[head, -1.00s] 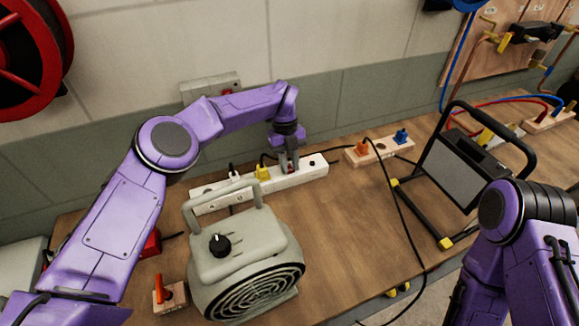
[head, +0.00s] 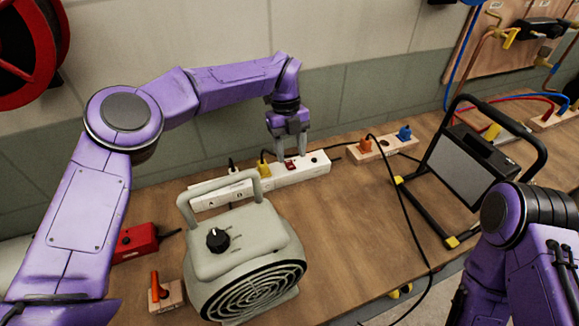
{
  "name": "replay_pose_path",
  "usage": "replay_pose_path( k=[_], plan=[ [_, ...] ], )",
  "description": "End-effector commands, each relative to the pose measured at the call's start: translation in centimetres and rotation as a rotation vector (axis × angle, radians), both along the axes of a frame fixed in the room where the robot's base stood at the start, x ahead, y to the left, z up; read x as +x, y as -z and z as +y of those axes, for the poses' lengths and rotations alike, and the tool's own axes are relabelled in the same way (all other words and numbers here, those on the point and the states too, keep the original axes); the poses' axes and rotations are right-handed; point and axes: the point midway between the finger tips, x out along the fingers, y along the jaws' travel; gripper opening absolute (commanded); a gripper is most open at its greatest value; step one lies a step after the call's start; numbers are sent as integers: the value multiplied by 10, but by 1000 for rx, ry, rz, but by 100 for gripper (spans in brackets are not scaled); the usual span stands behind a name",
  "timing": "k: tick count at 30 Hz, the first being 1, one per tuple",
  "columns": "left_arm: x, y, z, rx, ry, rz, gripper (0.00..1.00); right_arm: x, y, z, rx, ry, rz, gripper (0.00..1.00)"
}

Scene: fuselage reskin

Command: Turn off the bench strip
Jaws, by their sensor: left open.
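The white bench strip (head: 223,196) lies along the back of the bench behind the grey heater. A small red switch (head: 290,166) shows on the strip to the right of the yellow plug. My left gripper (head: 291,157) points down over this switch, its fingers apart on either side of it. I cannot tell whether the fingertips touch the strip. The switch's position is too small to tell. My right arm shows at the lower right, but its gripper is not in view.
A grey fan heater (head: 240,245) stands in front of the strip. A black cable crosses the bench. A red box (head: 135,243) sits at left.

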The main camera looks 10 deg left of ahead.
Motion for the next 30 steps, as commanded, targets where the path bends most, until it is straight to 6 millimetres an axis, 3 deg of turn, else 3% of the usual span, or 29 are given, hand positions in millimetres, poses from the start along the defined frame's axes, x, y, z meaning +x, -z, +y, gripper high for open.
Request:
replay_pose_path(
  k=[1,6,12,15,30],
  plan=[
    [-9,-6,-1,-1,4,-7,51,0,13,0,0,0,0,0],
    [-49,-32,-9,-2,3,-5,51,0,37,0,0,0,0,0],
    [-92,-54,-18,0,0,-4,51,0,55,0,0,0,0,0],
    [-104,-62,-21,0,-1,-3,51,0,59,0,0,0,0,0],
    [-110,-67,-22,0,0,-1,51,0,59,0,0,0,0,0]
  ],
)
